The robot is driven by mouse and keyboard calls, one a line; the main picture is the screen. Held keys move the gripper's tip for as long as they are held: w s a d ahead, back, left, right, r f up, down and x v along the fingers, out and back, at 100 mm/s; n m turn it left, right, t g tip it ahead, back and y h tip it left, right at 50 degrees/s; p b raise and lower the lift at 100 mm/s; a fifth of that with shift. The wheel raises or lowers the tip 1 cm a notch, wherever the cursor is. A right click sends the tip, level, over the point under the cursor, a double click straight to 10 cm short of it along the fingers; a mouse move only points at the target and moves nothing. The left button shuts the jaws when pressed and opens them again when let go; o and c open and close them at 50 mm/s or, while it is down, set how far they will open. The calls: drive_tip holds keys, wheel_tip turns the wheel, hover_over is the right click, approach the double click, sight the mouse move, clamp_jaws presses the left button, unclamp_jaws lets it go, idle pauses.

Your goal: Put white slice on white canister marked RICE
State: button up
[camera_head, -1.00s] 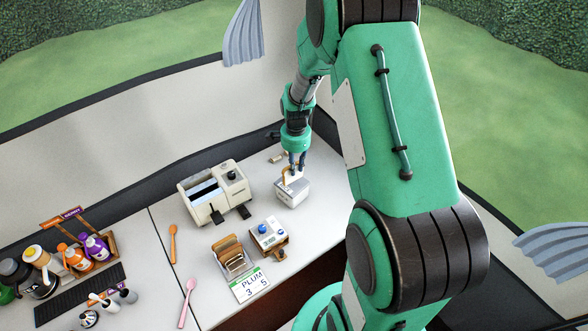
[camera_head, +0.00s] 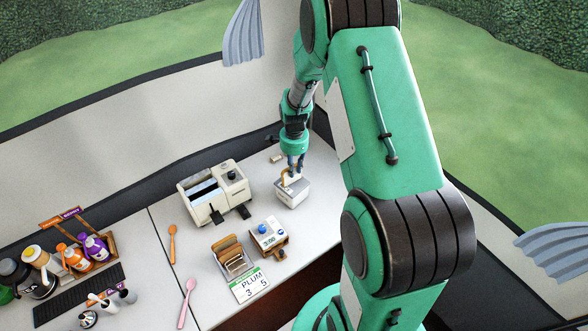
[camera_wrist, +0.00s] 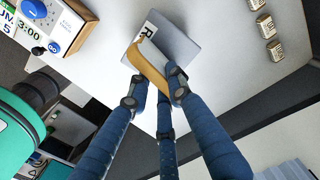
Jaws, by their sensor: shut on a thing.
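My gripper (camera_head: 296,162) points down over the grey-white canister (camera_head: 292,195) at the right of the counter. It is shut on a bread slice (camera_head: 290,177), held on edge with its brown crust showing. In the wrist view, the fingers of my gripper (camera_wrist: 154,82) pinch the slice (camera_wrist: 148,70) from both sides. The canister (camera_wrist: 178,42) lies right behind the slice, with the letter R showing on its label; the rest of the word is hidden. The slice is at or just above the canister's top; I cannot tell whether they touch.
A cream toaster (camera_head: 213,192) stands left of the canister. A timer box (camera_head: 268,235) and a rack of brown slices (camera_head: 232,257) stand in front. Small labelled blocks (camera_wrist: 265,25) lie beyond the canister. A dark edge bounds the counter behind.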

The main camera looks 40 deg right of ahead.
drive_tip(key=shift+f, duration=0.15)
drive_tip(key=o, duration=0.9)
drive_tip(key=shift+c, duration=0.2)
wheel_tip(320, 180, up, 12)
drive_tip(key=p, duration=0.1)
idle(0.7)
